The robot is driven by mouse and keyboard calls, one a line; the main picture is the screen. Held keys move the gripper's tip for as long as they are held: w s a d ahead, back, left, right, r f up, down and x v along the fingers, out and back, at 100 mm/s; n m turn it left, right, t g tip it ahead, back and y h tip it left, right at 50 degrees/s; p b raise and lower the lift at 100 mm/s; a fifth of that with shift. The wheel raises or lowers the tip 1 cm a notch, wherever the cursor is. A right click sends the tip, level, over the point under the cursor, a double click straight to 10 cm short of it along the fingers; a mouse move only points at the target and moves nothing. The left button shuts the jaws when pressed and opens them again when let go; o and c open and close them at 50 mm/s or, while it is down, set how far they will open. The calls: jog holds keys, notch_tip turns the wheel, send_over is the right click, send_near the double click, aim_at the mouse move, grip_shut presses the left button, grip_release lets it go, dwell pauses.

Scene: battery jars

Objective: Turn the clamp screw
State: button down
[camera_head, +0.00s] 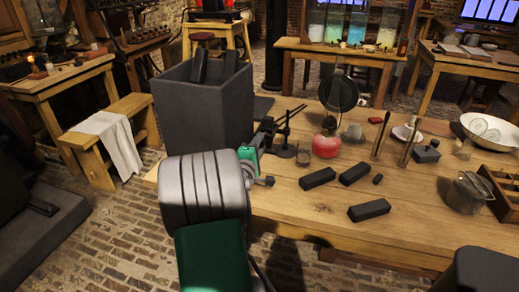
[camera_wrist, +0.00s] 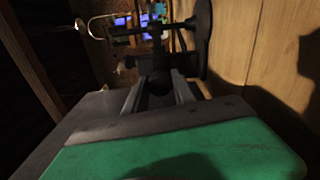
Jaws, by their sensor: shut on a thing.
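My gripper (camera_head: 268,140) reaches to a dark metal stand (camera_head: 285,142) at the left part of the wooden table. In the wrist view, the two fingers of my gripper (camera_wrist: 160,84) are shut on a dark, rounded piece, which looks like the clamp screw (camera_wrist: 158,80). The stand's dark clamp body and round base (camera_wrist: 207,35) show beyond the fingers. The screw is small and dark, and I cannot tell its turn angle. In the head view my arm and gripper hide part of the clamp.
A large dark grey box (camera_head: 200,112) stands just left of the stand. Right of it are a red round flask (camera_head: 326,146), several black blocks (camera_head: 355,174), a round dark disc (camera_head: 339,91) and a glass jar (camera_head: 465,192). The table's front left is fairly clear.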

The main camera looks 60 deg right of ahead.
jog(key=m+b, duration=0.4)
jog(key=m, duration=0.1)
jog(key=shift+f+b, duration=0.25)
jog(key=shift+b, duration=0.05)
jog(key=shift+r+m+b, duration=0.1)
jog(key=shift+m+b, duration=1.3)
jog(key=shift+m, duration=0.4)
jog(key=shift+r, duration=0.1)
jog(key=c, duration=1)
grip_release()
jog(key=shift+c, duration=0.2)
jog(key=a, duration=0.2)
jog(key=s+a, duration=0.1)
jog(key=a, duration=0.4)
jog(key=shift+s+a, duration=0.15)
jog(key=shift+a, duration=0.25)
